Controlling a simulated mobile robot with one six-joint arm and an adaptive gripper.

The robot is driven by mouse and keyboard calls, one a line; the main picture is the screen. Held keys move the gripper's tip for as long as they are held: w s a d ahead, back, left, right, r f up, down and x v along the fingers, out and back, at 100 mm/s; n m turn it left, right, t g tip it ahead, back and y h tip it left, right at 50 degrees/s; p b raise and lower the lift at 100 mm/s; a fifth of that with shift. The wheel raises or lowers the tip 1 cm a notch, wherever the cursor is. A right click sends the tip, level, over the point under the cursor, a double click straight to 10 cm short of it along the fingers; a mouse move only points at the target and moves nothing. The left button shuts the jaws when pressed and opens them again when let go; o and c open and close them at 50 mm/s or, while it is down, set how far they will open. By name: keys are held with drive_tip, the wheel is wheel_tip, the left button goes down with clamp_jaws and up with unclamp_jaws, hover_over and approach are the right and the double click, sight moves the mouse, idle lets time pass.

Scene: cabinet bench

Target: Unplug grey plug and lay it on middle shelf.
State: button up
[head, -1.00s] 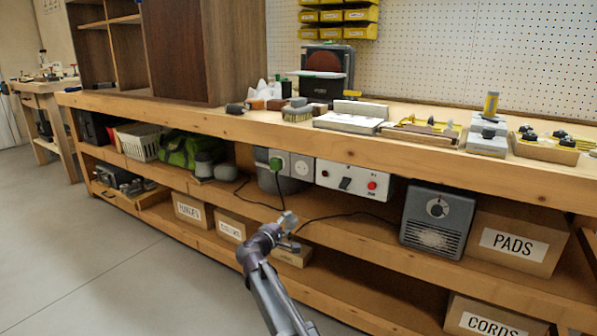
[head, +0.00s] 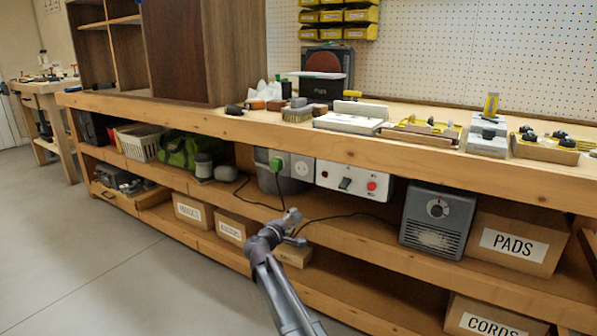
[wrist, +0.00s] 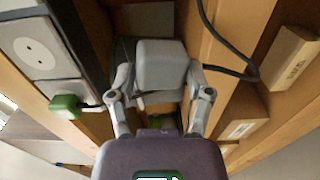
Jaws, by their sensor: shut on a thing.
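My gripper (wrist: 160,78) is shut on the grey plug (wrist: 161,60), a pale grey block between the two fingers in the wrist view. In the head view, my gripper (head: 288,225) is at the front of the middle shelf (head: 335,234), with the small grey plug (head: 294,214) at its tip. A dark cord (wrist: 236,71) runs beside the plug in the wrist view. The white socket (wrist: 34,54) shows bare holes; it also shows under the bench top (head: 302,168). I cannot tell whether the plug touches the shelf.
A green plug (wrist: 66,106) sits beside the bare socket. A grey heater (head: 437,220) and the PADS box (head: 512,240) stand farther right. Boxes (head: 229,230) sit on the lower shelf.

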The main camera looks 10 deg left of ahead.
drive_tip(key=shift+x, duration=6.5)
drive_tip(key=o, duration=1.3)
drive_tip(key=shift+o, duration=0.2)
drive_tip(key=shift+s+a, duration=0.1)
drive_tip(key=shift+s, duration=0.05)
drive_tip(key=shift+r+p+v, duration=0.15)
drive_tip(key=shift+v, duration=1.8)
drive_tip(key=shift+r+p+v, duration=0.2)
drive_tip(key=shift+v, duration=1.75)
drive_tip(key=shift+r+p+v, duration=0.15)
drive_tip(key=shift+v, duration=1.8)
